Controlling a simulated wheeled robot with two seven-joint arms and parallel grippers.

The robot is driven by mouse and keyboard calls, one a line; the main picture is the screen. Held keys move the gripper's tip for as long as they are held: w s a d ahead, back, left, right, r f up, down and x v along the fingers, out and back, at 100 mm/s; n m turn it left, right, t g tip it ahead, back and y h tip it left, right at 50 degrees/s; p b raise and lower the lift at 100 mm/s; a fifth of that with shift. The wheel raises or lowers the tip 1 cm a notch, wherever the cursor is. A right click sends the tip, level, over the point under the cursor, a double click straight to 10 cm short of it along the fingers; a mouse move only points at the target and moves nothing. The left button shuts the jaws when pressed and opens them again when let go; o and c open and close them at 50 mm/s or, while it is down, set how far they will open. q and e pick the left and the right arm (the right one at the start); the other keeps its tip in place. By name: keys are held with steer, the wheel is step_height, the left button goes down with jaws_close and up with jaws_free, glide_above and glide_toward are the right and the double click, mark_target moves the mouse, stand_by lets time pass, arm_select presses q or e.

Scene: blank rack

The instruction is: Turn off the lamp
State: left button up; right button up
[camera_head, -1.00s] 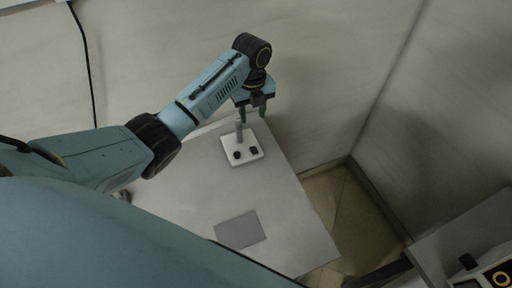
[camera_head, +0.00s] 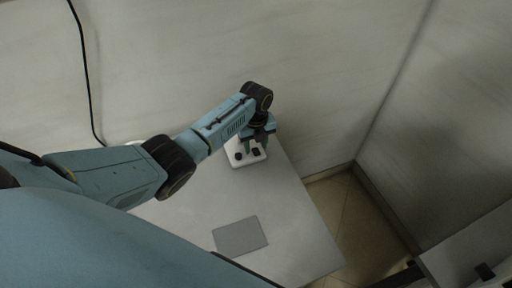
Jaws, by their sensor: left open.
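A small white base with two black knobs (camera_head: 247,160) stands near the back edge of the light table (camera_head: 190,205). I cannot tell for sure whether it is the lamp's base. My forearm and wrist hide the upright grey post on the base. Whether the fingers touch the post or a knob cannot be told. My right gripper is not in view.
A flat grey pad (camera_head: 240,236) lies on the table in front of the base. The wall (camera_head: 330,60) rises close behind the table. A black cable (camera_head: 86,75) hangs on the wall at the left. Another surface (camera_head: 465,250) stands at the lower right.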

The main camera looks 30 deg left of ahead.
arm_select(q)
steer(key=shift+f, duration=0.5)
jaws_close()
steer(key=shift+w+a+f+g+h+b, duration=0.15)
steer(key=shift+g+h+b, duration=0.15)
steer(key=shift+b, duration=0.2)
jaws_free()
